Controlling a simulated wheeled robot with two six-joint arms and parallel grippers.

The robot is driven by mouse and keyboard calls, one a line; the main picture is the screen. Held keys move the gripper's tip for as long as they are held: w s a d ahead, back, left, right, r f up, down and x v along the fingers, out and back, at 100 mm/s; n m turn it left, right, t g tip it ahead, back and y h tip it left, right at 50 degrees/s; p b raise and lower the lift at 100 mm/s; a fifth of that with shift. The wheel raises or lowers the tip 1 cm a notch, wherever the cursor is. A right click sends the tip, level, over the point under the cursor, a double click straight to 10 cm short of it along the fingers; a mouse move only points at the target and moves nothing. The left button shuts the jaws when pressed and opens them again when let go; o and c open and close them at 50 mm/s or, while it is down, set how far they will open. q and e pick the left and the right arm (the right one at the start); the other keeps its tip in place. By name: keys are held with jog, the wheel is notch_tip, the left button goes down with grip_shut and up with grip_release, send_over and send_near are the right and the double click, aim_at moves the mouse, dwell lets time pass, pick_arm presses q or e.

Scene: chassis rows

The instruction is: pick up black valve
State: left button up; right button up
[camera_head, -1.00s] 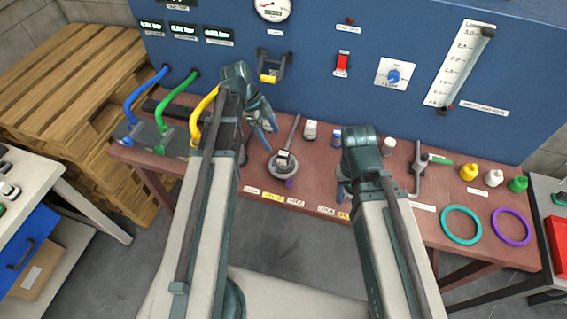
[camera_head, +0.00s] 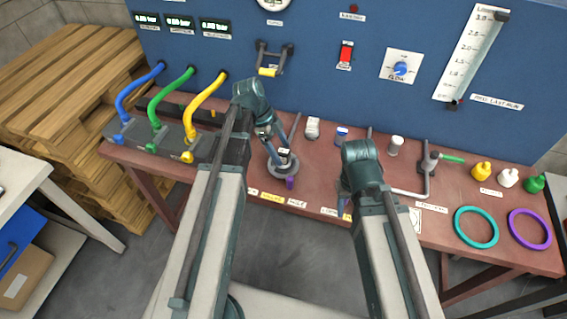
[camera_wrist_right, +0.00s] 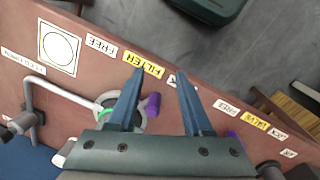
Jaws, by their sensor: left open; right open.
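A round grey fitting (camera_head: 284,172) with a small white-and-black part on top and a purple piece at its front stands on the red-brown bench, behind a yellow label reading VALVE. Which part is the black valve I cannot tell for sure. My left gripper (camera_head: 275,155) is open, with its fingers at the fitting's upper left side, partly covering it; contact is unclear. My right gripper (camera_wrist_right: 160,75) is open over the bench front near the FILTER label. A pale ring with green and purple parts (camera_wrist_right: 152,105) lies beyond its fingers. In the head view my right arm mostly hides this spot.
Three coloured hoses (camera_head: 158,100) run from the blue panel (camera_head: 330,20) to a grey block at the left. Small bottles (camera_head: 312,128), a grey pipe tool (camera_head: 427,175), teal (camera_head: 476,227) and purple rings (camera_head: 530,229) stand on the bench. Wooden pallets (camera_head: 70,75) are at the left.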

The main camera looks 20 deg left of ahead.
pick_arm(q)
jog(key=b+x, duration=0.1)
jog(key=x, duration=0.1)
jog(key=shift+d+f+b, duration=0.15)
jog(key=shift+f+b, duration=0.2)
jog(key=shift+f, duration=0.05)
pick_arm(e)
notch_tip(320, 180, down, 2)
jog(key=shift+f, duration=0.25)
pick_arm(q)
jog(key=shift+r, duration=0.1)
grip_shut()
